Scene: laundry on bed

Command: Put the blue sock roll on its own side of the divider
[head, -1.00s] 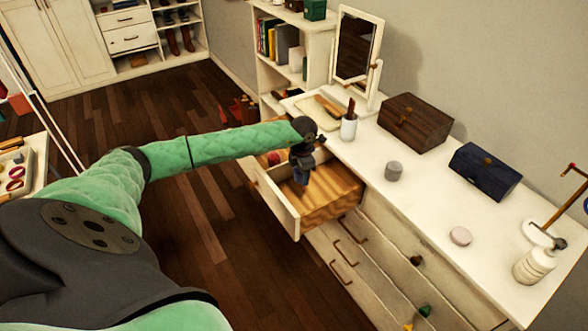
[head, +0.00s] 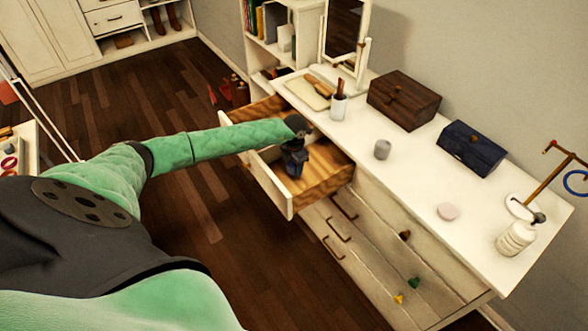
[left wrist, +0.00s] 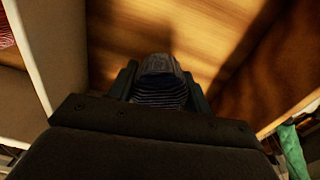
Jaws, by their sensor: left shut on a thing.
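The blue sock roll (left wrist: 160,84), dark with pale stripes, is held between the fingers of my left gripper (left wrist: 160,90) in the left wrist view. In the head view my left gripper (head: 294,160) points down into the open dresser drawer (head: 278,191). The roll is over the wood-floored compartment, to the right of the white divider (left wrist: 42,50). I cannot tell whether it touches the floor. A red striped roll (left wrist: 5,30) shows partly on the divider's other side. My right gripper is not in view.
The dresser top (head: 412,183) holds a brown box (head: 403,97), a dark blue box (head: 471,147), a grey cylinder (head: 382,149) and a white bottle (head: 515,238). A brush cup (head: 338,107) stands near the mirror. Bare drawer floor (head: 328,172) lies to the gripper's right.

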